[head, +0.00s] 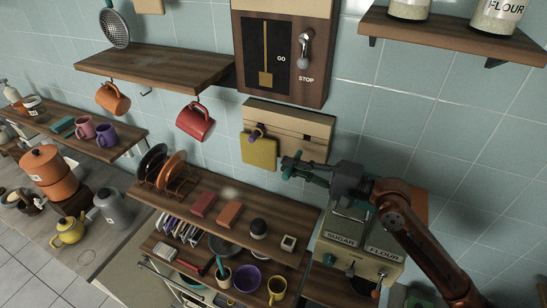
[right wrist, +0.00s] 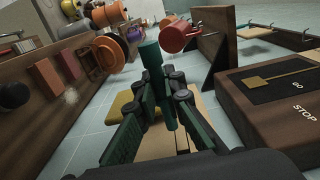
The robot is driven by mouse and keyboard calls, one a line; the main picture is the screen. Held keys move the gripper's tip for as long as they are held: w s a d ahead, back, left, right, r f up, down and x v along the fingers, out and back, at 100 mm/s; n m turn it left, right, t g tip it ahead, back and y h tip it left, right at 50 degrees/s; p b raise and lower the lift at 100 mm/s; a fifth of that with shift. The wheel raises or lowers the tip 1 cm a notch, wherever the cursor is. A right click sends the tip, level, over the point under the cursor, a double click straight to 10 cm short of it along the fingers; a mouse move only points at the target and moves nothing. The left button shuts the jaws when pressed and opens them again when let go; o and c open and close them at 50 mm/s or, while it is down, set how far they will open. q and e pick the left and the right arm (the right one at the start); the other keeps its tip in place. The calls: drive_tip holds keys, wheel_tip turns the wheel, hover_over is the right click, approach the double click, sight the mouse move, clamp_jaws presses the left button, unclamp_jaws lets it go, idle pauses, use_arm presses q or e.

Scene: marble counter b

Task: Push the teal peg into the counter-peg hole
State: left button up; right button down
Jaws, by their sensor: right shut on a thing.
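The teal peg (right wrist: 150,62) is a cylinder held between the fingers of my right gripper (right wrist: 160,98). It points away from the wrist camera. In the head view my right gripper (head: 304,170) is in front of the lower edge of a pale wooden board (head: 312,122) on the tiled wall. The peg's end (head: 289,162) shows at the fingertips, pointing left. A purple peg (head: 257,132) sticks out of the board's left part, with a yellow square piece (head: 259,153) below it. I cannot make out the counter-peg hole. My left gripper is not in view.
Above the board is a dark panel with a GO/STOP lever (head: 303,50). A red mug (head: 195,121) hangs under a shelf (head: 155,68) at left. Below are a wooden shelf (head: 180,200) with blocks and plates, and sugar and flour dispensers (head: 352,243).

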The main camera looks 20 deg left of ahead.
sight(300, 154)
drive_tip(key=shift+d, duration=0.1)
drive_tip(key=shift+s+d+r, duration=0.1)
drive_tip(key=shift+s+r, duration=0.05)
drive_tip(key=shift+s, duration=0.35)
drive_tip(key=shift+a, duration=0.4)
drive_tip(key=shift+w+p, duration=0.1)
drive_tip(key=shift+p, duration=0.3)
drive_tip(key=shift+w+d+b, duration=0.25)
drive_tip(key=shift+w+b, duration=0.35)
drive_tip(key=shift+w, duration=0.25)
drive_tip(key=w, duration=0.2)
drive_tip(key=shift+w+a+b, duration=0.1)
drive_tip(key=shift+w+b, duration=0.2)
drive_tip(key=shift+b, duration=0.05)
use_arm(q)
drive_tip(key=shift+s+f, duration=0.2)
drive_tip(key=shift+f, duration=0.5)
use_arm(e)
drive_tip(key=shift+w, duration=0.65)
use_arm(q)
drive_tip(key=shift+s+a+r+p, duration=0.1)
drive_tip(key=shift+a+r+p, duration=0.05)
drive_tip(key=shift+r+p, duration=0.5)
